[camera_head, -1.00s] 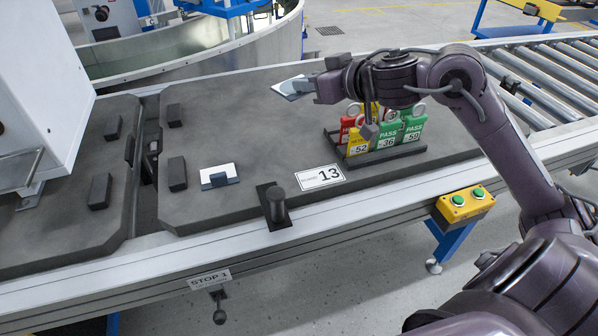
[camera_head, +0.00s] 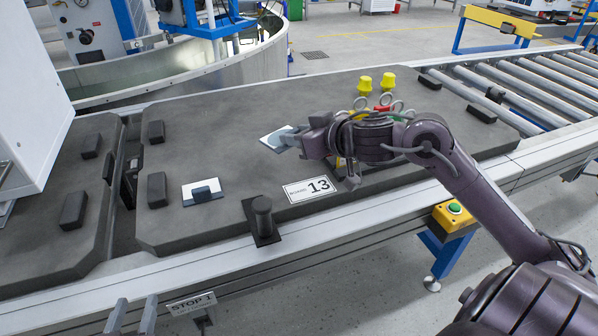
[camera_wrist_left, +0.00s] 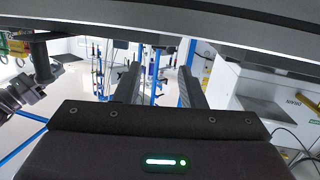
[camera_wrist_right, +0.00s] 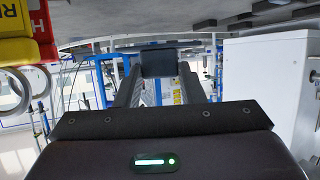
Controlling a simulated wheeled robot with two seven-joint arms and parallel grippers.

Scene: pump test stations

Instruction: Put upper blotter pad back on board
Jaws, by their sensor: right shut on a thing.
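One blotter pad (camera_head: 277,139), a thin pale square, is in my right gripper (camera_head: 300,139), over the middle of the dark board (camera_head: 225,140). The head view does not clearly show whether it touches the board. In the right wrist view a dark block (camera_wrist_right: 158,63) sits between the fingers. Another pale pad (camera_head: 203,196) with a dark grip block lies flat on the board, left of the number 13 label. My left gripper (camera_head: 131,317) is at the bottom left, in front of the board's rail; in its wrist view (camera_wrist_left: 160,88) the fingers are apart and empty.
A dark upright post (camera_head: 262,215) stands at the board's front edge beside the number label (camera_head: 311,190). My right arm largely hides the tag rack; two yellow knobs (camera_head: 365,85) show behind it. A white cabinet (camera_head: 30,110) stands left. The board's middle left is clear.

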